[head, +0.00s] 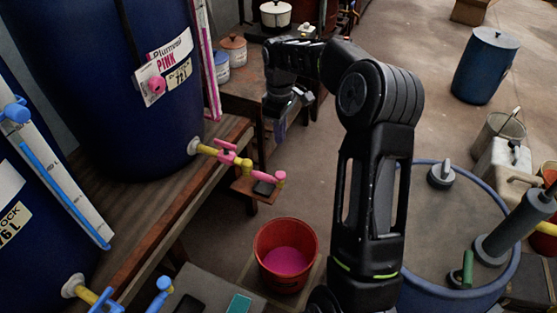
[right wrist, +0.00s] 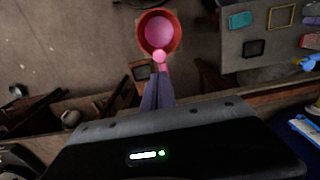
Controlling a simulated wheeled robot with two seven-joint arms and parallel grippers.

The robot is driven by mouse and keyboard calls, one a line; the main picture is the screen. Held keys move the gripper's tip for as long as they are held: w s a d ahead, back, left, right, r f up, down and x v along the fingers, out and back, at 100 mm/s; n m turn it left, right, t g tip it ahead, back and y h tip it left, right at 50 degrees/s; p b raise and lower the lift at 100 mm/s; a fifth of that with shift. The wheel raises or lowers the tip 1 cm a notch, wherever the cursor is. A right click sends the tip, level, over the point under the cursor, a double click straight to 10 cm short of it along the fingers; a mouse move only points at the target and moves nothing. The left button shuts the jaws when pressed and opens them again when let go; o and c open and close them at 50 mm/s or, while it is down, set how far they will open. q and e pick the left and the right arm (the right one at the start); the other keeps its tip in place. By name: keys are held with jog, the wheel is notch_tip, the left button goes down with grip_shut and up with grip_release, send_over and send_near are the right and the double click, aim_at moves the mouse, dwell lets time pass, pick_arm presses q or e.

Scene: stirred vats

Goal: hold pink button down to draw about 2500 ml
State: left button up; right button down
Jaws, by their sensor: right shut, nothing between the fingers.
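The pink button (head: 157,85) sits on a white plate on the front of the dark blue vat (head: 110,60) labelled PINK. Nothing touches it in the head view. A yellow pipe with a pink valve (head: 228,153) leaves the vat and ends in a pink spout (head: 280,177). A red bucket (head: 274,240) with pink liquid (head: 287,261) in it stands on the floor below. My right gripper (head: 279,138) is shut and empty, pointing down, right of the button. Its fingers (right wrist: 157,88) are near the pink spout (right wrist: 160,57) in the right wrist view. My left gripper is not in view.
A second blue vat with a blue tap (head: 105,300) stands at the left. The wooden bench edge (head: 185,205) runs below the vats. Pots (head: 233,50) stand behind. A large blue-rimmed barrel (head: 505,290) is at the right. Open floor lies at the upper right.

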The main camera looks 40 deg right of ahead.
aim_at(280, 174)
notch_tip(280, 174, down, 14)
jog(key=p, duration=0.2)
jog(key=shift+r+p, duration=0.1)
jog(key=shift+p, duration=0.2)
